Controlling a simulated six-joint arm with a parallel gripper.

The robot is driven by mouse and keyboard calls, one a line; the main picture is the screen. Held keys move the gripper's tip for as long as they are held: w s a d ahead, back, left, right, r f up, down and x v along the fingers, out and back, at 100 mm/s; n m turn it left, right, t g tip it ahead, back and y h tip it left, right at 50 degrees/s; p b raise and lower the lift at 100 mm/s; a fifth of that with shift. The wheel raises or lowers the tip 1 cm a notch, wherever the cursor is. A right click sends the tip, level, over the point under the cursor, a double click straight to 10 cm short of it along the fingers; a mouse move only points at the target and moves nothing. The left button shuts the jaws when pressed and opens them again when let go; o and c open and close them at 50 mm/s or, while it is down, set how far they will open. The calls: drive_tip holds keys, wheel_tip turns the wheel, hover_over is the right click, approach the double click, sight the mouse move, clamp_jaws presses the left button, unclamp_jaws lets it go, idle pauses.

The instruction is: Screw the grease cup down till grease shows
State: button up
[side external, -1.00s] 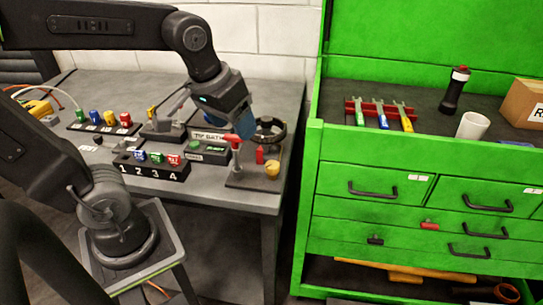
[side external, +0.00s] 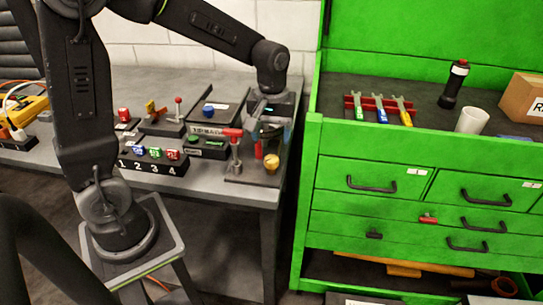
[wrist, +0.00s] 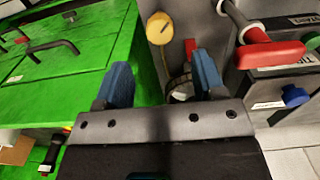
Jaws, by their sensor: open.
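A yellow round cup (side external: 271,163), which looks like the grease cup, stands on a short stem at the front right of a grey plate (side external: 247,180) at the bench's right end. In the wrist view the yellow cup (wrist: 160,28) is ahead of the fingertips. My gripper (wrist: 163,72) is open, its two blue fingers apart with nothing gripped. In the side view my gripper (side external: 262,122) is above and behind the cup, apart from it. I cannot see any grease.
A red-handled lever (side external: 233,135) stands left of the cup, and a red part (side external: 258,150) is just behind it. A block numbered 1 to 4 (side external: 150,166) lies farther left. A green tool cabinet (side external: 400,225) stands to the right, across a gap.

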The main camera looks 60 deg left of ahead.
sight(272, 159)
wheel_tip(272, 159, down, 7)
drive_tip(key=shift+f, duration=0.1)
drive_tip(key=shift+c, duration=0.4)
drive_tip(key=c, duration=0.8)
drive_tip(key=shift+c, duration=0.2)
drive_tip(key=shift+m, duration=3.1)
drive_tip(key=o, duration=0.9)
